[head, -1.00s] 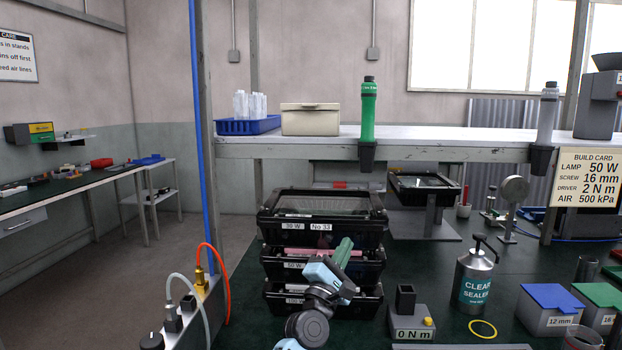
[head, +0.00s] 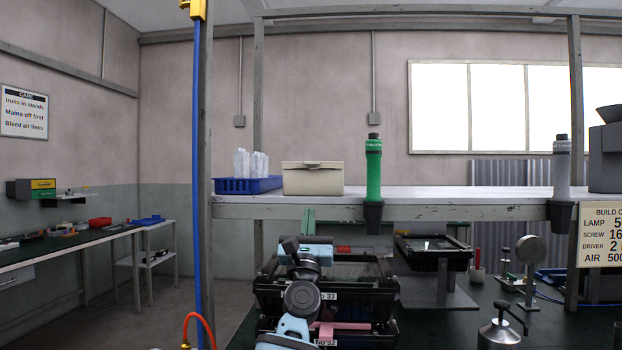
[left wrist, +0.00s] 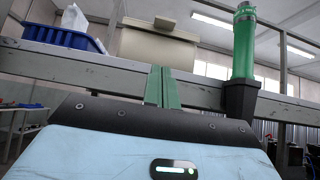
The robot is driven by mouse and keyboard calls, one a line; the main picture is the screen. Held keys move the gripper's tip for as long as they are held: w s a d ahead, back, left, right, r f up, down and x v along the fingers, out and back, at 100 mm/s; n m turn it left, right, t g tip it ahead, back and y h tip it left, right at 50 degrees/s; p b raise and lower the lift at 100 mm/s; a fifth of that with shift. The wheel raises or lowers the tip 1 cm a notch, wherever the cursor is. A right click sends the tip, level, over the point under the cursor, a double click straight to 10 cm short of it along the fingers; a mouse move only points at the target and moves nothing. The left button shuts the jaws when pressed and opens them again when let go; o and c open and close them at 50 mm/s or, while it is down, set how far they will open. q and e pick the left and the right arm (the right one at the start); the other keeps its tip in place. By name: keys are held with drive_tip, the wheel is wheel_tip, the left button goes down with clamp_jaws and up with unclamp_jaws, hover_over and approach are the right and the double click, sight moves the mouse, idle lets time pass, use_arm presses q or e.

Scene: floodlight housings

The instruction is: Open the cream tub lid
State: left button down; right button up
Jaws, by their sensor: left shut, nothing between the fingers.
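The cream tub (head: 312,181) stands on the white upper shelf, with its lid (head: 312,164) down on top. It also shows in the left wrist view (left wrist: 158,47), seen from below and partly cut off by the shelf edge. My left gripper (head: 308,217) is in front of and below the shelf edge, lower than the tub and apart from it. Its green fingers (left wrist: 162,86) are together with nothing between them and point up towards the tub. My right gripper does not show in either view.
A blue tray (head: 248,185) of clear parts stands left of the tub. A green driver (head: 373,170) sits in a black holder at the shelf edge to the right. The shelf's front edge (head: 450,207) lies between my gripper and the tub. Stacked black housings (head: 370,295) are below.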

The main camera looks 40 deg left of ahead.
use_arm(q)
approach(312, 165)
drive_tip(key=w+a, duration=0.2)
drive_tip(key=shift+w+a, duration=0.15)
drive_tip(key=shift+w, duration=0.2)
wheel_tip(312, 165, up, 3)
drive_tip(key=shift+a+r+p, duration=0.1)
drive_tip(key=shift+r+p, duration=0.1)
drive_tip(key=shift+p, duration=0.45)
drive_tip(key=shift+r, duration=0.4)
drive_tip(key=shift+w, duration=0.1)
